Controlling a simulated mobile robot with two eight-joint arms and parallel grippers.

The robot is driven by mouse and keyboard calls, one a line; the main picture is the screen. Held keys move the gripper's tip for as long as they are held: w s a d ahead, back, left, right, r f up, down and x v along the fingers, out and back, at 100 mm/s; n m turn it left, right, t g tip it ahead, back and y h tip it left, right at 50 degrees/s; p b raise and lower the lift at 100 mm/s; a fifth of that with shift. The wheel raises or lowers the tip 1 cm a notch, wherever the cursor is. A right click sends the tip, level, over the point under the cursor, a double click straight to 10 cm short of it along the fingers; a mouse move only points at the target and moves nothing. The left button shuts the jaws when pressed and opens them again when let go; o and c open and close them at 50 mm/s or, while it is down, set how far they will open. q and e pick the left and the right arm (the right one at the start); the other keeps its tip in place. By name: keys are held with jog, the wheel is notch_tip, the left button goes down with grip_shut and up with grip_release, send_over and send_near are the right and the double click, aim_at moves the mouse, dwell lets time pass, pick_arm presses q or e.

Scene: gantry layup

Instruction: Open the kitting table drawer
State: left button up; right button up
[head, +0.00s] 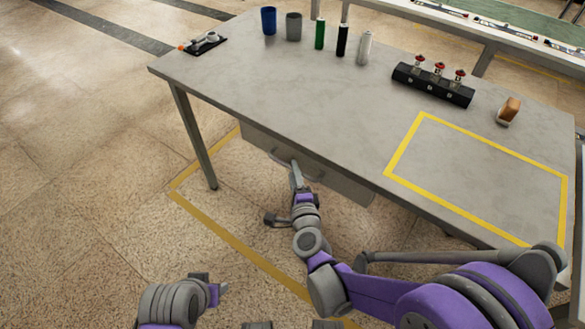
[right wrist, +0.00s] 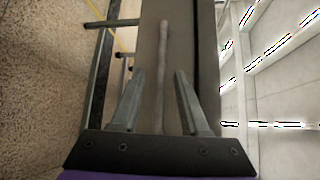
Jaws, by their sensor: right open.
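The kitting table (head: 250,85) has a grey drawer (head: 340,182) under its front edge, and the drawer looks shut. The drawer's thin bar handle (right wrist: 163,50) runs lengthwise in the right wrist view, across the grey drawer front (right wrist: 185,40). My right gripper (head: 296,168) is at the drawer front in the head view. In the right wrist view the right gripper (right wrist: 159,73) is open, with one finger on each side of the handle's line. I cannot tell whether the fingers touch it. My left gripper (head: 220,288) is low at the bottom left, away from the table, its jaws unclear.
On the tabletop stand a blue cup (head: 268,20), a grey cup (head: 293,26), several bottles, a black block with red-topped parts (head: 433,84) and a brown-and-grey item (head: 508,110). A yellow-taped rectangle (head: 405,145) is empty. A table leg (head: 195,135) stands left of the drawer. Floor in front is clear.

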jog(key=shift+x, duration=1.25)
grip_shut()
dwell(0.5)
